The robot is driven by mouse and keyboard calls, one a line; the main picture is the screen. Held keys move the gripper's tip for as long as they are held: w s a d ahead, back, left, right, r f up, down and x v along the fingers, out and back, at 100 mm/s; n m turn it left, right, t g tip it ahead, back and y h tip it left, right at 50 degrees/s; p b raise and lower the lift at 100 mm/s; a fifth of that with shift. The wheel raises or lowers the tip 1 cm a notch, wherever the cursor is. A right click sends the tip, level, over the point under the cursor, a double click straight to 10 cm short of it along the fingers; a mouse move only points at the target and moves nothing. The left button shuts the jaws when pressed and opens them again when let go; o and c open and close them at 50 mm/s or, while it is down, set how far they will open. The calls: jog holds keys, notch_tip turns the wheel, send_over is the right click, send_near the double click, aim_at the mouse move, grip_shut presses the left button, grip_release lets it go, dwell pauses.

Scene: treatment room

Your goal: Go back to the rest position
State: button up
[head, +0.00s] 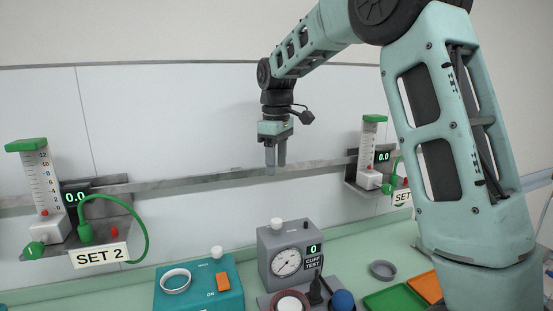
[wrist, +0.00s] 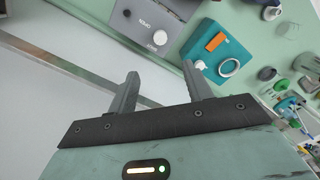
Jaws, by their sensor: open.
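My gripper (head: 275,168) hangs from my arm in the middle of the head view, fingers pointing down, in front of the wall rail. It is high above the bench and apart from everything on it. In the wrist view, my gripper (wrist: 157,85) shows its two fingers spread apart with nothing between them.
Below stand a grey cuff-test box with dial (head: 287,262) and a teal box (head: 199,288) with an orange switch. Flowmeter SET 2 (head: 40,190) is at left, another flowmeter (head: 371,150) at right. Green tray (head: 395,299) lies lower right. The wall rail (head: 210,178) runs behind.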

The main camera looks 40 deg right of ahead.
jog(key=shift+r, duration=0.75)
jog(key=s+a+f+n, duration=0.1)
jog(key=s+a+f, duration=0.3)
jog(key=s+a, duration=0.5)
jog(key=s+a+f, duration=0.3)
jog(key=s+a, duration=0.2)
jog(key=a, duration=0.8)
jog(key=s+a+f, duration=0.2)
jog(key=s+f, duration=0.1)
jog(key=s, duration=0.5)
jog(key=s+a+f, duration=0.2)
jog(key=s+f, duration=0.2)
jog(key=s, duration=0.5)
jog(key=shift+s+a+n+y, duration=0.15)
jog(key=shift+a+n+y, duration=0.15)
jog(key=shift+n, duration=0.1)
